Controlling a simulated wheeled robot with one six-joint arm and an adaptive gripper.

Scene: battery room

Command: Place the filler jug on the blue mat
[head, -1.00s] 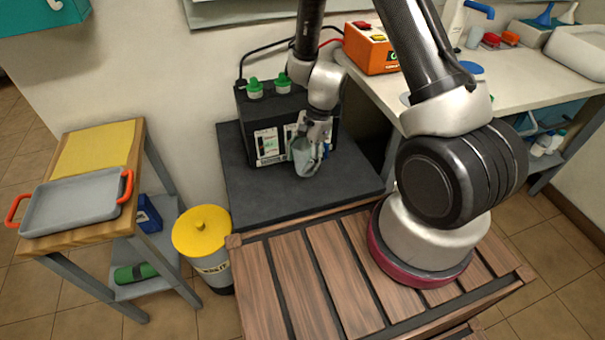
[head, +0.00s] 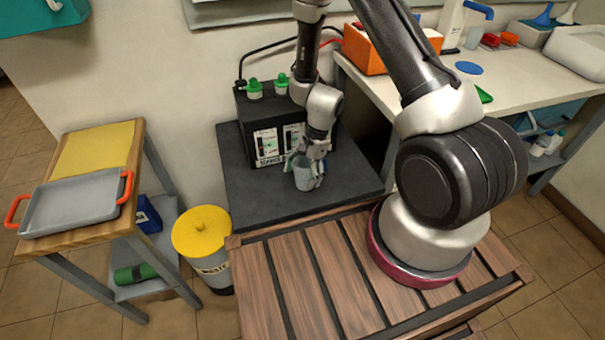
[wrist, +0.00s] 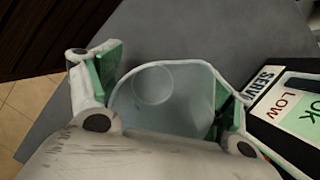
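The filler jug (head: 303,176), a pale grey translucent cup, is in my gripper (head: 312,168) in front of the black battery box. In the wrist view the jug (wrist: 165,95) sits between the green finger pads, and its inside looks empty. My gripper (wrist: 165,90) is shut on it. The jug looks roughly upright over the dark grey stand; I cannot tell whether its bottom touches the surface. The blue mat (head: 468,67), a flat round disc, lies on the white bench at the right, well away from the jug.
The battery box (head: 265,125) with green caps stands on the dark stand (head: 250,195). A wooden side table with a grey tray (head: 75,203) and a yellow-lidded bin (head: 202,232) are left.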

